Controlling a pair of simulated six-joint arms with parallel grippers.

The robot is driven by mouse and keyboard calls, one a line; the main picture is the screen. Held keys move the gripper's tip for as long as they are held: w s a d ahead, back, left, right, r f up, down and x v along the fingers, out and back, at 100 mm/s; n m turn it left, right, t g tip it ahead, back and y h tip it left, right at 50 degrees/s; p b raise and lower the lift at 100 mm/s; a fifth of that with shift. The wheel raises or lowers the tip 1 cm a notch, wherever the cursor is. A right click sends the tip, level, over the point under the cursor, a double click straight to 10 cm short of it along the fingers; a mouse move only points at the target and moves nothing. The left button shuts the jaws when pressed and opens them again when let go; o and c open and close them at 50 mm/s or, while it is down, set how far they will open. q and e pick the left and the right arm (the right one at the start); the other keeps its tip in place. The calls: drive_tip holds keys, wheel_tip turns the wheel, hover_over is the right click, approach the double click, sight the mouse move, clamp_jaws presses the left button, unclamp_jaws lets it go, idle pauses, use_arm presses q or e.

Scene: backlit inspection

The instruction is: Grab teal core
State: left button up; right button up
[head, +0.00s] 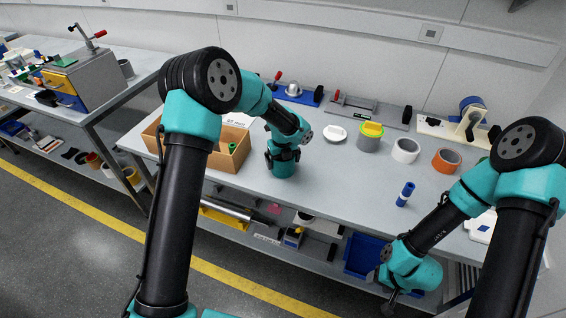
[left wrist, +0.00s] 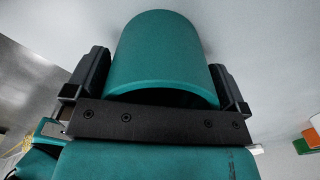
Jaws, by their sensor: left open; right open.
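The teal core (head: 283,171) is a plain teal cylinder on the grey workbench, below my left gripper (head: 283,159) in the head view. In the left wrist view the teal core (left wrist: 165,55) lies between the two black fingers of my left gripper (left wrist: 160,85). The jaws are open, one finger on each side of it. Whether either finger touches it I cannot tell. My right gripper (head: 388,303) is open and low, in front of the bench's front edge, with nothing visible in it.
A cardboard box (head: 232,162) stands left of the teal core. To the right are a white lid (head: 334,134), a grey roll (head: 369,142) with a yellow-green top, a white roll (head: 405,151), an orange roll (head: 446,160) and a blue cylinder (head: 405,194). Bench space right of the core is clear.

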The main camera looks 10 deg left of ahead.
use_arm(q)
drive_tip(key=shift+c, duration=0.2)
drive_tip(key=c, duration=0.6)
drive_tip(key=shift+r, duration=0.2)
drive_tip(key=shift+r, duration=0.2)
drive_tip(key=shift+s+d+r, duration=0.1)
drive_tip(key=shift+s+r, duration=0.1)
drive_tip(key=shift+r, duration=0.55)
drive_tip(key=shift+s+r, duration=0.2)
drive_tip(key=shift+r, duration=0.55)
drive_tip(key=s+d, duration=0.1)
drive_tip(key=s, duration=0.4)
drive_tip(key=s+d+r, duration=0.1)
drive_tip(key=s, duration=0.4)
drive_tip(key=s+d, duration=0.1)
drive_tip(key=s, duration=0.3)
drive_tip(key=shift+s+d+r, duration=0.15)
drive_tip(key=shift+s+d, duration=0.1)
drive_tip(key=shift+s, duration=0.15)
